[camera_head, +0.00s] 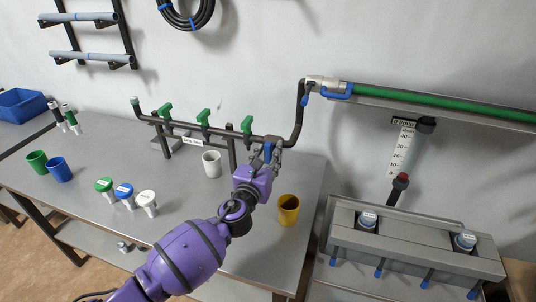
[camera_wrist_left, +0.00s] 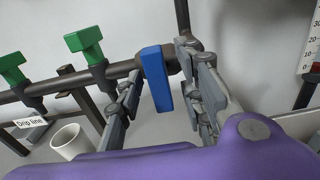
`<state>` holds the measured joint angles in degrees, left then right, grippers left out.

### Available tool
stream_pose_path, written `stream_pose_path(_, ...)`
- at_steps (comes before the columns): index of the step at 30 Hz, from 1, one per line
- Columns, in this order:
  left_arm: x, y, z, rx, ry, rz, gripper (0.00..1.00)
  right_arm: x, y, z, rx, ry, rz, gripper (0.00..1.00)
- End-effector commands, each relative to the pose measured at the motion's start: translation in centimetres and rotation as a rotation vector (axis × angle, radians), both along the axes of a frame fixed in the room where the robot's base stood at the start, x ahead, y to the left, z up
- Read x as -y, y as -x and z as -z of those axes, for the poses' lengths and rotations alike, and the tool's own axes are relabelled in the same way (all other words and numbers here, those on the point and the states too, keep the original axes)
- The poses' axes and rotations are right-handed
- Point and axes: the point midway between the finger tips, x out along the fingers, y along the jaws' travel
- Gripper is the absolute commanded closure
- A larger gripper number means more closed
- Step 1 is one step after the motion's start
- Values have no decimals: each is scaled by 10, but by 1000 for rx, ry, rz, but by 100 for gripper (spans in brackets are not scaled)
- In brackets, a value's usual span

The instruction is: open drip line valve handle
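A dark manifold pipe (camera_head: 222,131) runs along the wall edge of the metal table. A blue valve handle (camera_head: 267,151) is at its right end and lies across the pipe; it fills the middle of the left wrist view (camera_wrist_left: 157,78). My left gripper (camera_head: 271,156) is around this handle, with one finger on each side and a gap visible on both sides in the left wrist view (camera_wrist_left: 162,92). Several green valve handles (camera_head: 203,118) stand upright to its left. A "Drip line" label (camera_wrist_left: 31,123) is below the green ones. My right gripper is not in view.
A white cup (camera_head: 211,164) stands left of my left gripper and a yellow cup (camera_head: 288,211) to its right. Funnel-like pieces (camera_head: 123,195) and green and blue cups stand farther left. A grey rack (camera_head: 415,240) is at the right.

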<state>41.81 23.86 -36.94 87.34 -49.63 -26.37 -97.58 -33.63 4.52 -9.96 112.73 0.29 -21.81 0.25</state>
Motion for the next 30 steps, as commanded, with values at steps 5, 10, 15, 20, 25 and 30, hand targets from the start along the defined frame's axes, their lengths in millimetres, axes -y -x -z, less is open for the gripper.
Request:
stream_pose_path(5,0,-1,0,0,0,0,65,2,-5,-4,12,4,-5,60)
stream_pose_path(10,0,-1,0,0,0,-1,79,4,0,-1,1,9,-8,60)
stream_pose_path(15,0,-1,0,0,0,-1,100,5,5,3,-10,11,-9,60)
stream_pose_path(20,0,-1,0,-1,2,0,100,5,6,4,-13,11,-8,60)
stream_pose_path(25,0,-1,0,-9,27,-1,100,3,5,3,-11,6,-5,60)
stream_pose_path(30,0,0,1,-33,98,-2,100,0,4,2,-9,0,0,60)
